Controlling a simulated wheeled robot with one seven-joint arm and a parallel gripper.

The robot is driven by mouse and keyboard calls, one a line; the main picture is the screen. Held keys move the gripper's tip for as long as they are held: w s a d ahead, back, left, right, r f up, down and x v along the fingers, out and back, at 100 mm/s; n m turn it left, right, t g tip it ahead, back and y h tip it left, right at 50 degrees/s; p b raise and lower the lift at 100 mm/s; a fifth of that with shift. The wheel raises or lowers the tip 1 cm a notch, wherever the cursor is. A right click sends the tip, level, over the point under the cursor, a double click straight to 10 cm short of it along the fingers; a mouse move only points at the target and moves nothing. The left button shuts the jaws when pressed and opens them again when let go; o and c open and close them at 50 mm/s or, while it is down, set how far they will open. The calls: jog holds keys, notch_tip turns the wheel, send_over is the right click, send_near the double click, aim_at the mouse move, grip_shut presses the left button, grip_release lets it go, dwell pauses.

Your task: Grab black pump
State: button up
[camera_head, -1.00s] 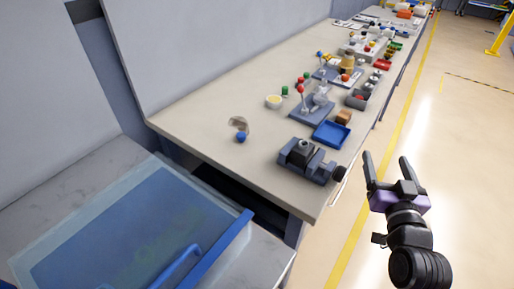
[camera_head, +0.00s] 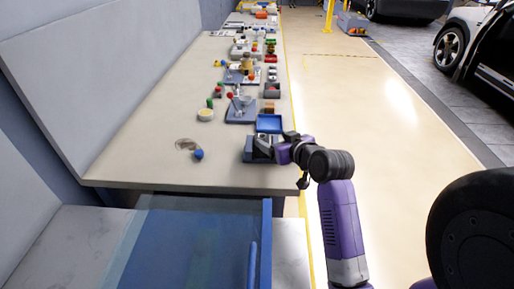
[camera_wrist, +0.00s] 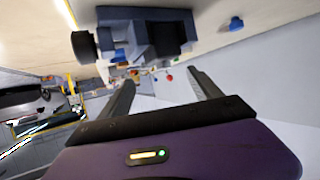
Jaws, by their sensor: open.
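A dark grey vise-like block (camera_head: 250,150) with a black round knob sits at the near right edge of the bench. It carries a black upright part, the likeliest black pump, though I cannot be sure. In the wrist view, which is turned over, the block (camera_wrist: 155,35) fills the upper middle, its black knob (camera_wrist: 86,47) to the left. My gripper (camera_wrist: 163,88) is open, with nothing between its fingers and the block just beyond the tips. In the head view my gripper (camera_head: 283,150) is at the block's right side and partly hides it.
A blue tray (camera_head: 269,122) lies just behind the block. Several small parts line the bench. A blue-lidded cabinet (camera_head: 190,245) is in front; open floor (camera_head: 380,130) lies right.

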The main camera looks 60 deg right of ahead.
aim_at(263, 135)
jog(key=shift+p+x, duration=0.4)
jog(key=shift+x, duration=3.45)
jog(key=shift+s+f, duration=0.1)
jog(key=shift+f, duration=0.05)
jog(key=c, duration=1.6)
